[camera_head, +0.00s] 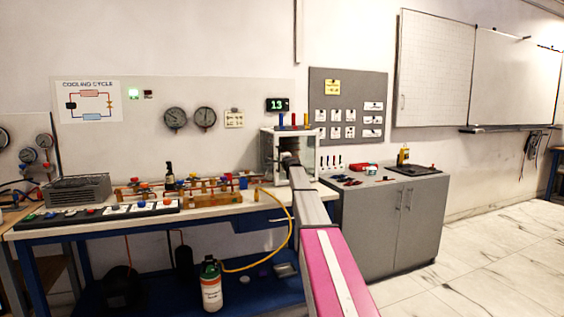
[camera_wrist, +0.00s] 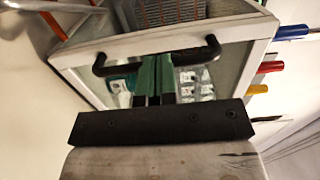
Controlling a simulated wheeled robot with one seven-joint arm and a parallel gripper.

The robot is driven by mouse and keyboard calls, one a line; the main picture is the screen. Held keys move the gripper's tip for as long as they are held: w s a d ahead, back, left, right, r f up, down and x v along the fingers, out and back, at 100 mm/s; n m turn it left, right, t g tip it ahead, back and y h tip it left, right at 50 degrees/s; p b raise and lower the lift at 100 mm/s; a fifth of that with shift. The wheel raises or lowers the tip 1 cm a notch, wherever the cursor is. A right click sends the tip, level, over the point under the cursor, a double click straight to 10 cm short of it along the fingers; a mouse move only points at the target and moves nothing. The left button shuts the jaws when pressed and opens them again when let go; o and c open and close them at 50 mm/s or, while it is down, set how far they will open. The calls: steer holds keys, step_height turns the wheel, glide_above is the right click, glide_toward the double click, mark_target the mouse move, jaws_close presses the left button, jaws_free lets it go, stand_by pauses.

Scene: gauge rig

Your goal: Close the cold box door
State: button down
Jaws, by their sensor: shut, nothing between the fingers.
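The cold box (camera_head: 305,134) is a small white-framed box with clear panes at the right end of the workbench. In the wrist view its white-framed door edge (camera_wrist: 235,32) crosses the picture, with a black bar handle (camera_wrist: 211,47) on it. My gripper (camera_wrist: 155,62) is shut and empty, its dark green fingertips overlapping the middle of the handle. I cannot tell whether they touch it. In the head view my arm reaches up to the box's front and hides part of it, so the door's exact angle is unclear.
Coloured tubes (camera_head: 293,121) stand on the box top. Left of the box, the workbench (camera_head: 120,226) holds valves and fittings. A grey cabinet (camera_head: 385,230) with tools on top stands right. A yellow hose (camera_head: 289,235) hangs near my arm. Open floor lies to the right.

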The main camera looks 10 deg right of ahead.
steer(key=shift+w+a+r, duration=0.1)
steer(key=shift+w+a, duration=0.2)
steer(key=shift+w, duration=0.05)
steer(key=s+a, duration=0.1)
steer(key=s, duration=1.4)
steer(key=s+a+f+n+g+y, duration=0.1)
steer(key=s+a+f+n+g, duration=0.2)
steer(key=s+a+f, duration=0.5)
steer(key=s+a+f+n+g, duration=0.1)
steer(key=s+f+n+g, duration=0.4)
steer(key=f, duration=0.6)
steer(key=s+a+f+n+g+y, duration=0.1)
steer(key=s+a+f+n, duration=0.1)
steer(key=s+a+f, duration=0.5)
steer(key=s+f+n+g+h, duration=0.1)
steer(key=s+f+n+g, duration=0.1)
steer(key=s+f, duration=0.4)
steer(key=s+d+f+n+g+h, duration=0.1)
steer(key=s+f+g, duration=0.3)
steer(key=s, duration=0.9)
steer(key=s+f+n+g+h, duration=0.2)
steer(key=s+f+n, duration=0.1)
steer(key=s+f, duration=0.6)
steer(key=shift+s+d+g+h, duration=0.2)
steer(key=shift+g+h, duration=0.2)
